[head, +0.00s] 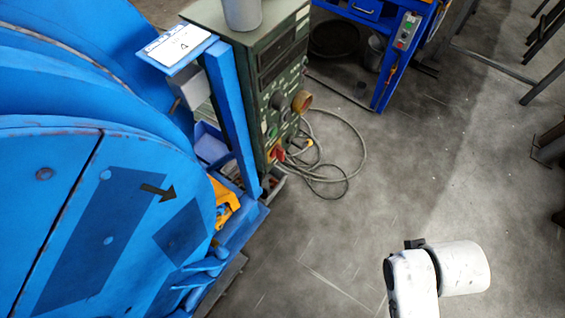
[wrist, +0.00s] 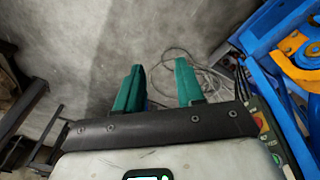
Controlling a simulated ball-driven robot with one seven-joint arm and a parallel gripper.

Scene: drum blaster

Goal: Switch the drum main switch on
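The dark green control cabinet (head: 262,75) stands beside the blue drum machine in the head view. Its front carries several knobs and buttons, a round orange-brown fitting (head: 302,101) and, low down, a red switch (head: 277,153). I cannot tell for certain which one is the main switch, nor its position. In the wrist view, part of the cabinet panel (wrist: 262,122) shows at the right edge. My gripper (wrist: 158,78) has two green fingers set apart with nothing between them. It is over the floor, away from the panel. In the head view only my white arm link shows, lower right.
The blue drum machine (head: 110,215) fills the left, with a yellow part (head: 225,204) at its base. A looped cable (head: 345,175) lies on the floor by the cabinet. A blue workbench (head: 392,60) stands behind. The floor (head: 390,190) between cabinet and arm is mostly clear.

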